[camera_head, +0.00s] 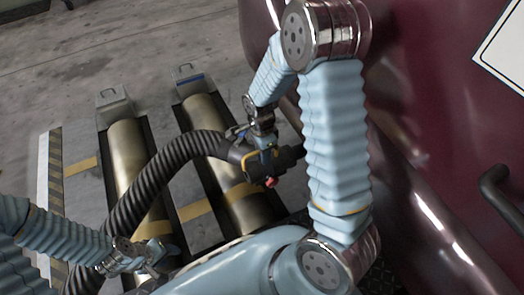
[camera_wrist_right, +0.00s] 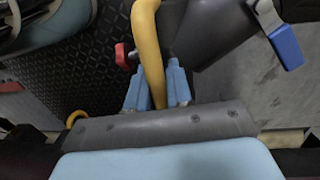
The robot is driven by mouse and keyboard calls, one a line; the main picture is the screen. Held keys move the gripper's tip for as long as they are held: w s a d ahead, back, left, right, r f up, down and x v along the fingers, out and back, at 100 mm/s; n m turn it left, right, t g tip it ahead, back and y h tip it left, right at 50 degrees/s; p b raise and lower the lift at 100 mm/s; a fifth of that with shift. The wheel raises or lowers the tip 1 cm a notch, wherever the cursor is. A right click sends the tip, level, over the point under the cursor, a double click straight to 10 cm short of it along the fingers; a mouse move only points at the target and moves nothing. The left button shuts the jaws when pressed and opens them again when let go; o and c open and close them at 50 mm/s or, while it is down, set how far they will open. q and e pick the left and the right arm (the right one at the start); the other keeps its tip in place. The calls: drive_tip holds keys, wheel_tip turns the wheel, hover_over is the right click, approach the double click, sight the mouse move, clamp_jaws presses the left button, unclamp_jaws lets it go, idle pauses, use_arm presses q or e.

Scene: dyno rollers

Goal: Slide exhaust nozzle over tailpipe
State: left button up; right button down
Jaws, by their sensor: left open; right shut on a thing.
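The exhaust nozzle (camera_head: 284,158) is a dark cylinder at the end of a black corrugated hose (camera_head: 150,172). It points right, toward the maroon car body, in the head view. My right gripper (camera_head: 266,148) is shut on its yellow handle (camera_wrist_right: 149,45), which passes between the light blue fingertips (camera_wrist_right: 157,88) in the right wrist view. The dark grey nozzle body (camera_wrist_right: 215,35) shows beside the handle there. I cannot make out the tailpipe in either view, nor whether the nozzle touches it. My left gripper (camera_head: 158,256) is open near the hose at the lower left.
The maroon car body (camera_head: 430,120) fills the right side, with a black handle (camera_head: 497,190) at its edge. Metal rollers (camera_head: 128,160) lie in the floor under the hose. A blue lever (camera_wrist_right: 286,46) and a red knob (camera_wrist_right: 122,57) sit close to my right gripper.

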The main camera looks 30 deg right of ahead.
sight(276, 155)
drive_tip(key=shift+d, duration=1.15)
drive_tip(key=shift+d, duration=0.9)
drive_tip(key=shift+d+r, duration=0.1)
drive_tip(key=shift+d, duration=0.15)
drive_tip(key=shift+f, duration=0.3)
idle(0.7)
drive_tip(key=c, duration=0.9)
unclamp_jaws()
drive_tip(key=shift+s, duration=0.1)
drive_tip(key=shift+c, duration=0.2)
